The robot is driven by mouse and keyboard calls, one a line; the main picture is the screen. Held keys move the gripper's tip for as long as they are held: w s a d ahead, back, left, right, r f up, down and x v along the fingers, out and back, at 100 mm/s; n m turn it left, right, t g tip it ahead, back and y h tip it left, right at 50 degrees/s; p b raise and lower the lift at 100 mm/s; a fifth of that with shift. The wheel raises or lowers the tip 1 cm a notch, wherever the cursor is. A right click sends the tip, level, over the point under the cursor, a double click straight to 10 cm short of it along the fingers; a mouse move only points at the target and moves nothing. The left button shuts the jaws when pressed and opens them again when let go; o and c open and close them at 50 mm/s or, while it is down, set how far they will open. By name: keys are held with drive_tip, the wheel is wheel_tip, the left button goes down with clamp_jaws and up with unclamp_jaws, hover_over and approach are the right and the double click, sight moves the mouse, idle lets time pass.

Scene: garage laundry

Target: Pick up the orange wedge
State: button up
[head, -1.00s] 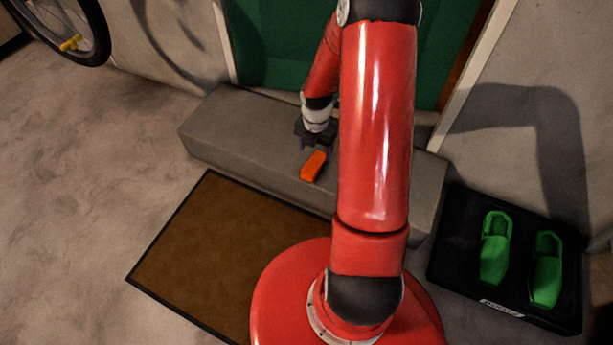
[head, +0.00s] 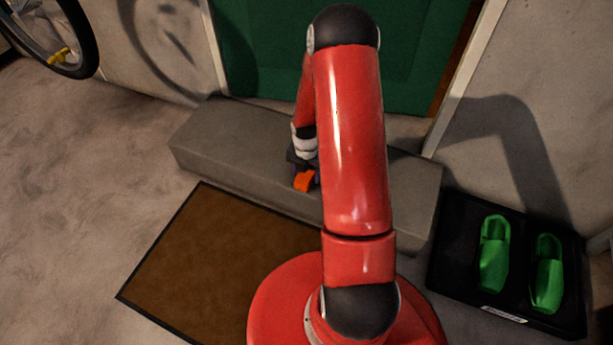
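The orange wedge (head: 303,182) lies on the grey concrete step (head: 232,150) in front of the green door, near the step's front edge. My gripper (head: 304,172) is down at the wedge, with its dark fingers around or just above the wedge's far end. The near end of the wedge shows below the gripper. My red arm hides the gripper's right side. The fingers are too small and too covered to tell whether they touch the wedge or are closed on it.
A brown doormat (head: 215,265) lies on the floor before the step. A black tray (head: 463,243) with green clogs (head: 494,252) stands at the right. A bicycle wheel (head: 62,62) is at the upper left. The green door (head: 270,50) is behind the step. Floor at the left is clear.

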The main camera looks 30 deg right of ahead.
drive_tip(key=c, duration=0.8)
drive_tip(key=shift+o, duration=0.2)
drive_tip(key=shift+r, duration=0.15)
